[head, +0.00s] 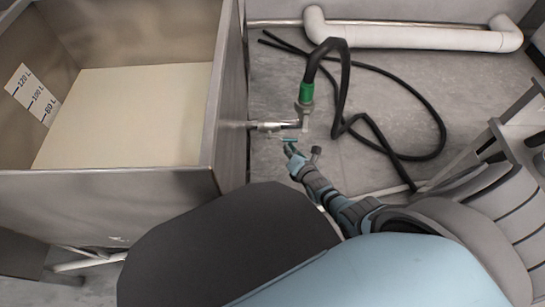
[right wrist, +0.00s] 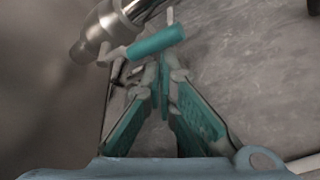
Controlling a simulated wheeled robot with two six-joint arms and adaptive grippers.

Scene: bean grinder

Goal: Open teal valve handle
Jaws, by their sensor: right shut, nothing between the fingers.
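The teal valve handle (right wrist: 157,42) shows in the right wrist view as a short teal bar on a pale lever. It belongs to the metal valve (right wrist: 103,31) on a pipe from the tank's side; the valve also shows in the head view (head: 275,126). My right gripper (right wrist: 164,72) is shut and empty, with its teal-padded fingers converging just below the handle. In the head view my right gripper (head: 290,149) is at the handle. I cannot tell whether the fingertips touch it. My left gripper is not in view.
A steel tank (head: 228,95) with pale contents and litre marks stands at the left. A black hose (head: 342,90) with a green collar (head: 306,92) joins the valve and coils on the grey floor. A white pipe (head: 410,37) runs along the back.

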